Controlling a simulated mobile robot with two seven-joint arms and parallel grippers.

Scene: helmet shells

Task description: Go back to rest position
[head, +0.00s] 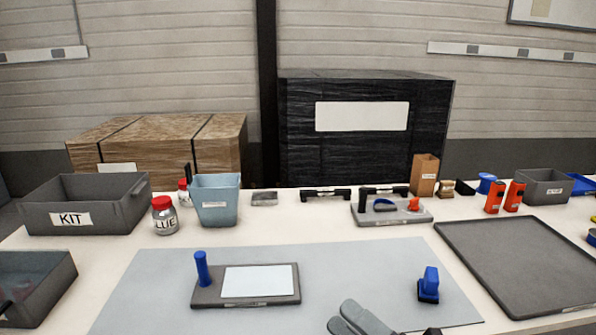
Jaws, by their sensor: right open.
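My right gripper (347,314) shows at the bottom edge, right of centre, over the front of the grey-blue mat (375,275). Its two grey fingers are apart and nothing shows between them. The rest of that arm is cut off by the frame. My left gripper cannot be made out. A dark board with a pale plate (258,282) and an upright blue handle (202,268) lies on the mat, left of the gripper. A blue clamp-like part (429,285) stands on the mat to its right.
A grey KIT bin (120,207), red-capped jar (164,218) and blue-grey bucket (216,208) stand at the back left. Another dark bin (55,285) is at the left. A dark tray (520,262) fills the right. A grey fixture (400,215) stands behind the mat.

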